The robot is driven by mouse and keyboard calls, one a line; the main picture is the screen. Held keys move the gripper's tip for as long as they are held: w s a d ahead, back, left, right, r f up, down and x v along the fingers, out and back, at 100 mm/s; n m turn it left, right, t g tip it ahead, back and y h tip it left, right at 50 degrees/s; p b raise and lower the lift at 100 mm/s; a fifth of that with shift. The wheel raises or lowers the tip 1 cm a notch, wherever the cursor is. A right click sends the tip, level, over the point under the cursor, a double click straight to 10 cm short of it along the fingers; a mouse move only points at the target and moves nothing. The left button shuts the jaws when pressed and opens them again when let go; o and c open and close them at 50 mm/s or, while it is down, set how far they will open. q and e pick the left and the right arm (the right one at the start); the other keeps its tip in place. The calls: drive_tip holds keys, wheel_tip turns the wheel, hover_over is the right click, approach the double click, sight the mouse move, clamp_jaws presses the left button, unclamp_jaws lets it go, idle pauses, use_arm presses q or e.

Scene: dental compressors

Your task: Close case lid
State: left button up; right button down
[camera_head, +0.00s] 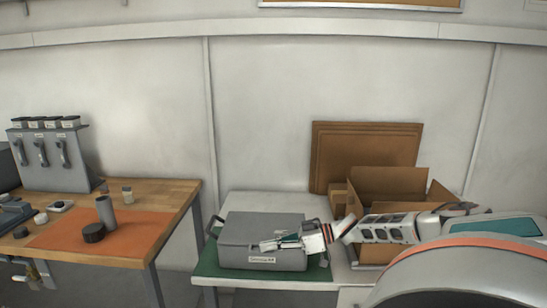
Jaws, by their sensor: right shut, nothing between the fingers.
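The grey case (250,237) stands on a green mat (207,262) on the white table. Its lid appears down, with a pale label on the front face. My right arm reaches in from the right, and my right gripper (268,245) is shut and empty at the front upper edge of the case, over the lid's right part. It hides part of that edge, and I cannot tell whether it touches the lid. My left gripper is not in view.
An open cardboard box (385,185) stands right of the case, partly behind my arm, with flat brown boards (365,140) against the wall. A wooden workbench (175,193) at left holds an orange mat (140,240), a grey cylinder (106,212) and a dark round part (93,233).

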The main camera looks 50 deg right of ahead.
drive_tip(key=shift+s+f, duration=0.1)
drive_tip(key=shift+f, duration=0.2)
drive_tip(key=shift+r, duration=0.1)
wheel_tip(320, 180, up, 10)
drive_tip(key=shift+r, duration=0.2)
idle(0.4)
